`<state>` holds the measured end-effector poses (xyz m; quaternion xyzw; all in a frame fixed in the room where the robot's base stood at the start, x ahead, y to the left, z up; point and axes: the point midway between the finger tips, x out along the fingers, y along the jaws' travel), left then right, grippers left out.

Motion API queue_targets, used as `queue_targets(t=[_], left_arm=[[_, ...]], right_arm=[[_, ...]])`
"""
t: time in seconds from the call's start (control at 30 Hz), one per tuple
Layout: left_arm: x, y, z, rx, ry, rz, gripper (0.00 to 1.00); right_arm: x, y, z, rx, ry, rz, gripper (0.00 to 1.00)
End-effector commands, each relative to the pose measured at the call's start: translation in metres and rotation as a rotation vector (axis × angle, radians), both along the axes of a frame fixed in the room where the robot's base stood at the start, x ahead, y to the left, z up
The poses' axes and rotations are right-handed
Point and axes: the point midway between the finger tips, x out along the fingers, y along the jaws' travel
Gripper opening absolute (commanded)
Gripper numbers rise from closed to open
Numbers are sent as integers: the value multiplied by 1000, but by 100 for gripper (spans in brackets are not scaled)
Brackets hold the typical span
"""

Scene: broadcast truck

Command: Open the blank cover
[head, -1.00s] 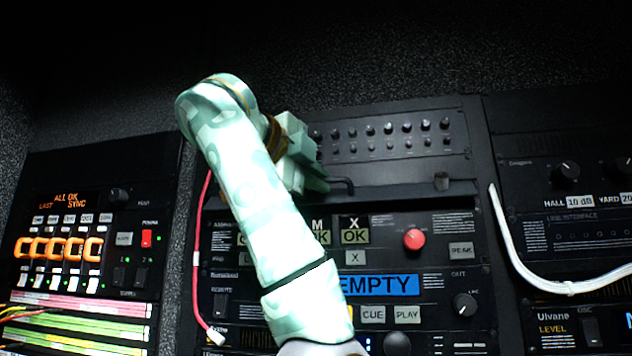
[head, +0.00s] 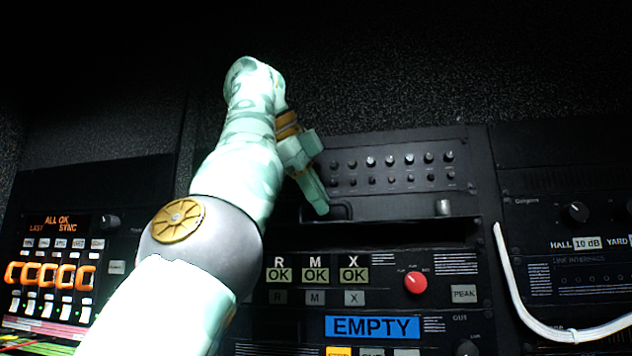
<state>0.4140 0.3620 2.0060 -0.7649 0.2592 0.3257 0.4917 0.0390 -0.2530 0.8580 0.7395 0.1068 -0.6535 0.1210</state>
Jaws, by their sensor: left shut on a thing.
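The blank cover (head: 395,207) is a dark flat panel below a row of small knobs. It has a black bar handle (head: 342,206) at its left and a small grey latch or knob (head: 443,207) at its right. My left gripper (head: 318,205) is shut on the handle at its left end; the fingers hide part of it. A dark gap (head: 390,234) shows under the cover's lower edge, so the cover appears tilted slightly out; what is behind is too dark to see. My right gripper is not in view.
Just below are a panel with OK tiles (head: 315,275), a red knob (head: 416,282) and a blue EMPTY display (head: 372,327). A white cable (head: 512,285) hangs at the right. A rack with orange handles (head: 50,275) stands left.

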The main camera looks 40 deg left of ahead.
Motion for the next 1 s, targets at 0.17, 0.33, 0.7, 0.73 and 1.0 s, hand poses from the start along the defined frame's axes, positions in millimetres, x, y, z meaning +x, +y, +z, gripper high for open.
queue_targets(t=[0.17,0.33,0.7,0.73,1.0], left_arm=[[2,2,3,-26,48,-1,0],[3,2,2,-40,71,1,0],[3,3,1,-44,79,1,0],[3,3,1,-44,79,1,0],[3,2,1,-44,78,2,18]], right_arm=[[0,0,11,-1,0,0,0],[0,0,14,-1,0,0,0],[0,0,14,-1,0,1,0],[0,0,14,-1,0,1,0],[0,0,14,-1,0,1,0]])
